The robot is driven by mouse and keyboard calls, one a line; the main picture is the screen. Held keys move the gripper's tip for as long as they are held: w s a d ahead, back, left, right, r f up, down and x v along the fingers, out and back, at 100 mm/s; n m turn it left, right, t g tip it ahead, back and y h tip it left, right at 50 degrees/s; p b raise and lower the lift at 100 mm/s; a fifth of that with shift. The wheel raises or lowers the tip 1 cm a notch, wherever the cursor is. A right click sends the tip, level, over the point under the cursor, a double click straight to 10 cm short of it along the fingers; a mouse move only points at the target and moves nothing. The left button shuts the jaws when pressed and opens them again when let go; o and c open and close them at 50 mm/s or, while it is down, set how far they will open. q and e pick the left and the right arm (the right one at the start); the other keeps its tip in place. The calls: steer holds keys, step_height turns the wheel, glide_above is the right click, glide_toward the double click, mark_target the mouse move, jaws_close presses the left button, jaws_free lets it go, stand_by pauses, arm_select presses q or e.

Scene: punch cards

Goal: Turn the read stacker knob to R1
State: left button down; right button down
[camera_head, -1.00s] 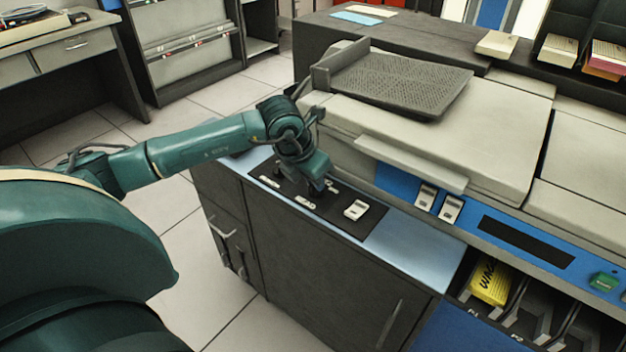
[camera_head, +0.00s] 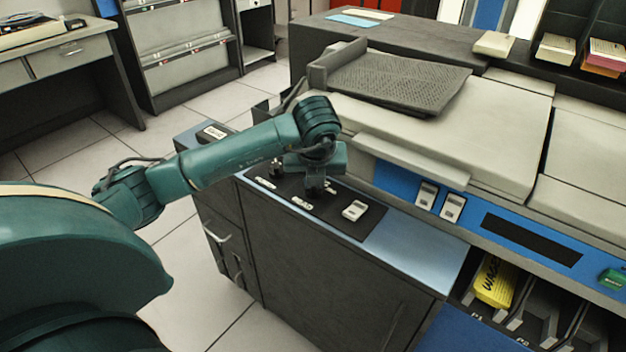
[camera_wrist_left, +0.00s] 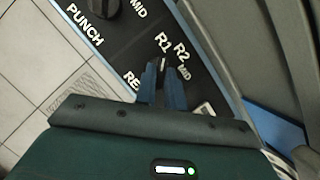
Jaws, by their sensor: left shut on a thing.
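My left gripper (camera_head: 316,190) points down over the black control panel (camera_head: 328,216) on the cabinet top. In the left wrist view its blue fingers (camera_wrist_left: 162,72) are shut around the read stacker knob, beside the partly covered READ label (camera_wrist_left: 132,79). The fingers hide nearly all of the knob. A small white mark (camera_wrist_left: 163,63) shows between the fingertips, just below the R1 label (camera_wrist_left: 163,42). The R2 label (camera_wrist_left: 182,53) and a MID label (camera_wrist_left: 184,71) lie to the right. My right gripper is not in view.
The black punch knob (camera_wrist_left: 101,7) stands on the same panel, near the PUNCH label (camera_wrist_left: 84,25). A white switch (camera_head: 354,210) is to the right of my gripper. The grey machine housing (camera_head: 430,120) rises close behind it. Yellow cards (camera_head: 494,283) lie in a pocket at right.

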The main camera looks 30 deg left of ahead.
arm_select(q)
steer(key=shift+n, duration=0.3)
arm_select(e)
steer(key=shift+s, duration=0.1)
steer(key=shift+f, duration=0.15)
arm_select(q)
steer(key=c, duration=1.5)
jaws_free()
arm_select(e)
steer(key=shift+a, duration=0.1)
arm_select(q)
steer(key=shift+r, duration=0.1)
steer(key=p+v, duration=0.3)
steer(key=v, duration=1)
steer(key=shift+w+d+r, duration=0.1)
steer(key=shift+w, duration=0.1)
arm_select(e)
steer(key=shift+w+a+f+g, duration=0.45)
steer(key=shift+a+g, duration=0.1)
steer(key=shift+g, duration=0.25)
